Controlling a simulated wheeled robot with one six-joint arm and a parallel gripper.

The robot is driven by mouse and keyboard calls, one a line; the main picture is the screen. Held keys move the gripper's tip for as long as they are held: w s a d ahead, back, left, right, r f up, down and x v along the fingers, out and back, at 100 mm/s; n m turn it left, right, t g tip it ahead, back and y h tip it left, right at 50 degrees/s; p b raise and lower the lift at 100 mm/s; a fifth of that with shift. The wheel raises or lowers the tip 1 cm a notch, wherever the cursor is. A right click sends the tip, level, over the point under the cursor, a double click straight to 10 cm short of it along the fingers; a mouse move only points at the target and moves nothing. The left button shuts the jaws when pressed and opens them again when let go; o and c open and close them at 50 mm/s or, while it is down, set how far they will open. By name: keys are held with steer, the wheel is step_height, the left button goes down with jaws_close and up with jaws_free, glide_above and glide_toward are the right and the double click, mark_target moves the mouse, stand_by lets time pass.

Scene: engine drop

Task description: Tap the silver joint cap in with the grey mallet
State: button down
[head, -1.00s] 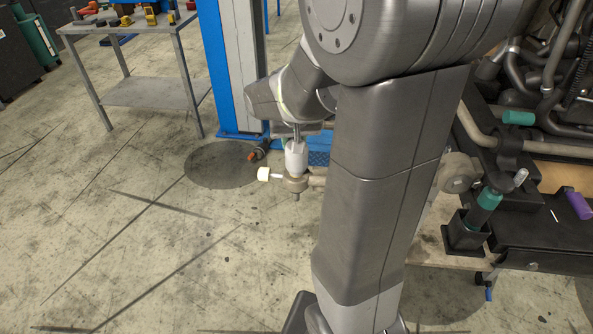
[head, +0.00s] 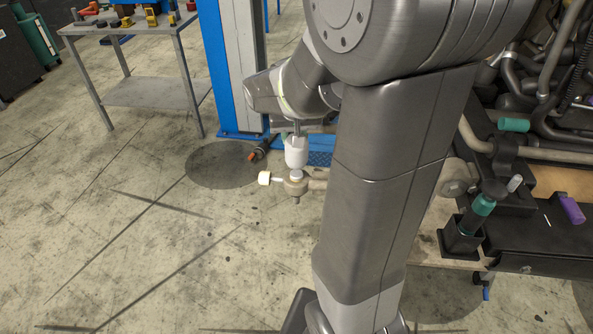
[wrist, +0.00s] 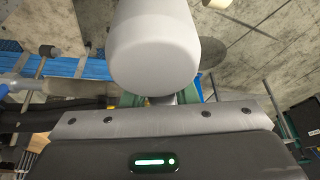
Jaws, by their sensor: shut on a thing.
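The grey mallet shows by its pale head (head: 296,152) in the head view, hanging upright just above the joint. In the wrist view the mallet head (wrist: 153,48) fills the top middle. My gripper (wrist: 160,98) is shut on the mallet; its handle is mostly hidden behind the head. The silver joint cap (head: 296,175) sits on top of the round grey joint (head: 295,187). A small gap shows between mallet and cap. How deep the cap sits is too small to tell. My arm hides what lies to the right of the joint.
A white knob (head: 264,178) on a short stem sticks out left of the joint. The engine (head: 560,110) and a black holder (head: 462,238) with a teal-handled tool stand at right. A blue post (head: 228,70) and a workbench (head: 150,92) stand behind. The left floor is clear.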

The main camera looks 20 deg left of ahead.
steer(key=shift+f+b, duration=0.6)
steer(key=shift+b, duration=0.05)
stand_by(0.5)
step_height(320, 180, up, 5)
steer(key=p, duration=0.4)
stand_by(0.4)
stand_by(0.4)
